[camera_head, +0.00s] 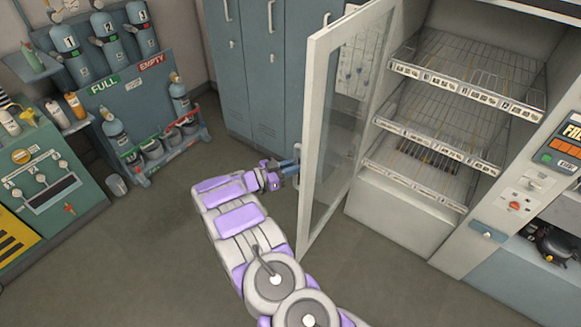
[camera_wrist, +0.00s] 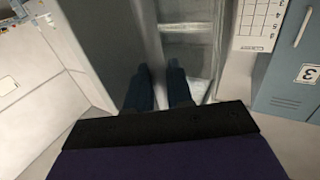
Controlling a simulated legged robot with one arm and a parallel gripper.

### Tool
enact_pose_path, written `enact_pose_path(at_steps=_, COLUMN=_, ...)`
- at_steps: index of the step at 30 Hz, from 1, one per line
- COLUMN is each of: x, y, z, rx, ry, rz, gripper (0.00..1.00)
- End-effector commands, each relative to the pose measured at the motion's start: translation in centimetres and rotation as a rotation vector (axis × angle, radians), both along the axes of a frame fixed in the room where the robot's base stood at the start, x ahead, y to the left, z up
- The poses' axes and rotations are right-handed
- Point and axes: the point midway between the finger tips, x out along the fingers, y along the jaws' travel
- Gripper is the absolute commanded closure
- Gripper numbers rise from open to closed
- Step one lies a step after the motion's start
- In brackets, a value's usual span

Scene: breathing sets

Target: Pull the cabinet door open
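The cabinet door (camera_head: 335,130) is a tall white-framed glass door. It stands swung well out from the white cabinet (camera_head: 400,215), whose wire shelves are exposed. A small pale handle (camera_head: 298,153) is on the door's outer left side. My gripper (camera_head: 291,168) is at the door beside the lower part of this handle. In the wrist view, the two dark blue fingers of my gripper (camera_wrist: 158,78) stand apart, with a grey surface between and beyond them. I cannot make out the handle between the fingers, and contact with it is unclear.
Blue-grey lockers (camera_head: 255,70) stand behind the door. A cylinder rack (camera_head: 150,115) and a green machine (camera_head: 45,190) are on the left. A control panel (camera_head: 560,145) is right of the cabinet. The floor (camera_head: 150,265) at the front left is clear.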

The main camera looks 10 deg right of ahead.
Motion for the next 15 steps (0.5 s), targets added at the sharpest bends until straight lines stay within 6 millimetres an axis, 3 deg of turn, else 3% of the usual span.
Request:
enact_pose_path(at_steps=6, x=0.0, y=-0.2, z=0.1, rx=-0.003, ry=-0.003, rz=-0.005, gripper=0.63)
enact_pose_path(at_steps=15, x=-0.1, y=0.8, z=0.2, rx=-0.012, ry=-0.005, rz=-0.003, gripper=0.63)
